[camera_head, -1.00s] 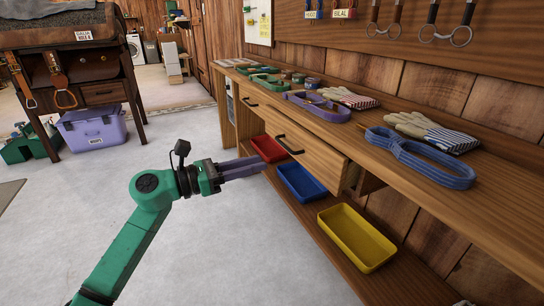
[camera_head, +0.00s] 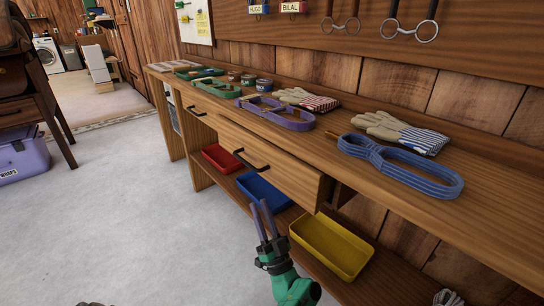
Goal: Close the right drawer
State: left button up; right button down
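The wooden workbench has two drawers in its front. The right drawer (camera_head: 285,172) stands out from the bench, with its right end and a dark gap behind its front showing. Its dark handle (camera_head: 250,162) is on the front face.
The left drawer (camera_head: 209,115) looks flush. Red (camera_head: 221,159), blue (camera_head: 258,188) and yellow (camera_head: 330,246) trays sit on the lower shelf. Gloves (camera_head: 400,131) and coiled straps (camera_head: 400,168) lie on the benchtop (camera_head: 480,218). The floor to the left is clear; a purple box (camera_head: 22,160) stands far left.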

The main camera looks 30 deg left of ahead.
aim_at(243, 159)
pick_arm(q)
jog(key=x, duration=1.4)
jog(key=shift+s+r, duration=0.1)
jog(key=shift+r, duration=0.25)
grip_shut()
dwell(0.4)
